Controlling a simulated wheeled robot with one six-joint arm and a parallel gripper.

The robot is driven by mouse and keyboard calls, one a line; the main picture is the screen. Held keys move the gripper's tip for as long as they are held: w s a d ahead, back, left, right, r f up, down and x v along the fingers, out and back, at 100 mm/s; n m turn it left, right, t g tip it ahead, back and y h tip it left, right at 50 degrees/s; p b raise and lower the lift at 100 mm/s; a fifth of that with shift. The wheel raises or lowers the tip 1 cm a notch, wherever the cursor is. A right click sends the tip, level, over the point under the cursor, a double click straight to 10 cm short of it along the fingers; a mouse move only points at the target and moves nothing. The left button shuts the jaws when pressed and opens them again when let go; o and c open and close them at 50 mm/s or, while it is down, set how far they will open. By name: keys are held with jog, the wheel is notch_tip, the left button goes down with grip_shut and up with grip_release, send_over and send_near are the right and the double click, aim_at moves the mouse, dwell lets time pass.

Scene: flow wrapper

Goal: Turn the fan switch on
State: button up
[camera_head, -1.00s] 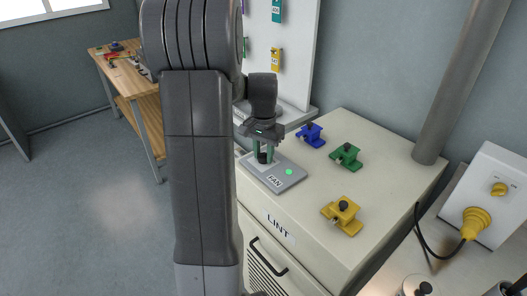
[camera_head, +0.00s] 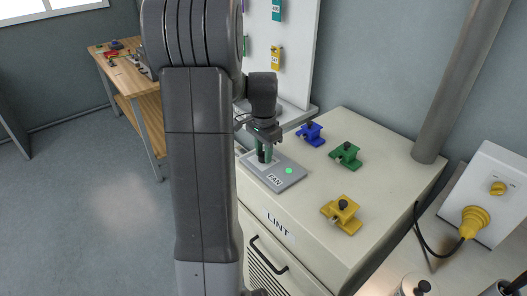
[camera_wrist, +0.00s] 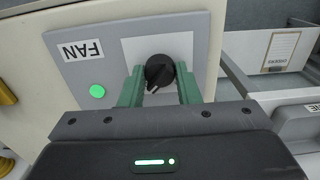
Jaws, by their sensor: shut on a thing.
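The fan switch is a black rotary knob (camera_wrist: 159,71) on a grey panel (camera_wrist: 207,22) labelled FAN. In the head view the panel (camera_head: 292,179) lies on top of the cream cabinet. A round indicator (camera_wrist: 97,91) beside the label glows green; it also shows in the head view (camera_head: 289,171). My gripper (camera_head: 264,158) points down over the knob. Its green fingers are shut on the knob, one on each side, as the wrist view shows. The knob's pointer faces down and slightly left in the wrist view. My fingers partly hide the knob in the head view.
Blue (camera_head: 310,133), green (camera_head: 346,155) and yellow (camera_head: 342,214) clamp-like pieces stand on the cream cabinet (camera_head: 300,214) right of the panel. A grey pipe (camera_head: 455,90) rises at its back right. A white board (camera_head: 296,45) with hanging tags stands behind.

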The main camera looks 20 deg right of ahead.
jog(key=o, duration=1)
jog(key=shift+c, duration=0.2)
notch_tip(320, 180, up, 14)
jog(key=shift+f, duration=0.2)
notch_tip(320, 180, down, 14)
jog(key=shift+r, duration=0.15)
dwell(0.3)
jog(key=shift+r, duration=0.15)
